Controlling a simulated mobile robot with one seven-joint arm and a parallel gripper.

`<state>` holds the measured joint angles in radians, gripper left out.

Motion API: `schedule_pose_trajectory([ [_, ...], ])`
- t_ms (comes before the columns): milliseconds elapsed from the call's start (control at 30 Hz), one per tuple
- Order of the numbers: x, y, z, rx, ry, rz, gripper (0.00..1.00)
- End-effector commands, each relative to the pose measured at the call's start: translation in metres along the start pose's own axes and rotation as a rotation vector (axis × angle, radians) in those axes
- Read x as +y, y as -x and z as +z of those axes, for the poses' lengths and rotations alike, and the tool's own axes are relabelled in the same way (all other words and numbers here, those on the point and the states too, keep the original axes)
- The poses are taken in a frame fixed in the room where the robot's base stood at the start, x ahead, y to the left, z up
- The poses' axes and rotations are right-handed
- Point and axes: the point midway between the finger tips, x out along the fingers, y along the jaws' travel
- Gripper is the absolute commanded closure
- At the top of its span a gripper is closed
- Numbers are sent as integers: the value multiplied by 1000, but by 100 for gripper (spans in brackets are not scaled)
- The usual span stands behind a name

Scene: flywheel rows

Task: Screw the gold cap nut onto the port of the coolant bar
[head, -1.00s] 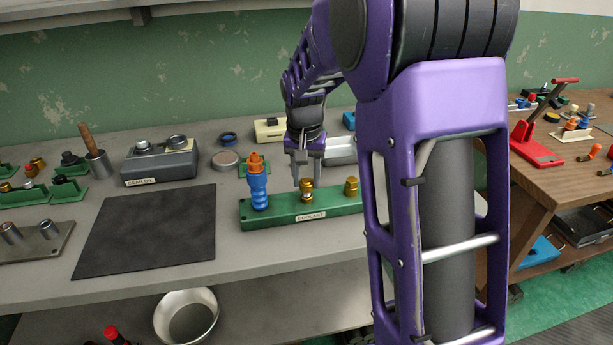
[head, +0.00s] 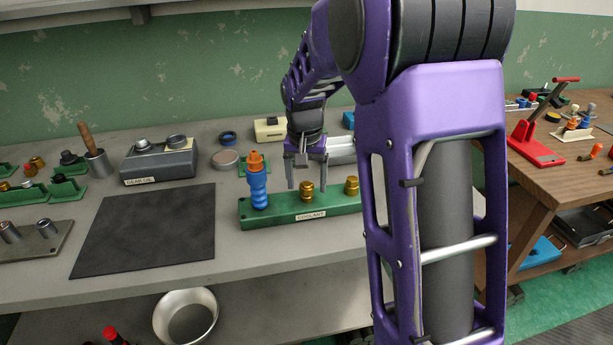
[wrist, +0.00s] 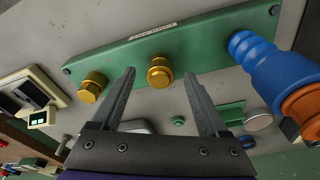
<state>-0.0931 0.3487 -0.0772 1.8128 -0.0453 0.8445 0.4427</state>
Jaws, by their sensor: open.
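The green coolant bar (head: 275,213) lies on the grey bench with its label facing front. A gold fitting with a cap-like top (head: 306,192) stands upright at its middle; it also shows in the wrist view (wrist: 160,72). I cannot tell where cap nut and port meet. A second gold fitting (head: 351,186) stands at the bar's right end, at the left in the wrist view (wrist: 92,87). My gripper (head: 307,186) points down at the middle fitting. In the wrist view its fingers (wrist: 160,76) are wide apart, one on each side of that fitting, with visible gaps.
A blue ribbed connector with an orange top (head: 258,188) stands at the bar's left end, close to my gripper. A grey gear oil block (head: 160,165) and a dark mat (head: 145,230) lie to the left. The bench front is clear.

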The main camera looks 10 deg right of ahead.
Motion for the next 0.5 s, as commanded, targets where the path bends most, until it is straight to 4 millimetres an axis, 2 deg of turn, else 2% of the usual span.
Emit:
schedule_pose_trajectory([
  [167, 0, 15, -1, 3, 0, -1, 23],
  [267, -1, 35, -1, 4, 0, -2, 23],
  [500, 0, 95, -1, 4, 1, -2, 23],
])
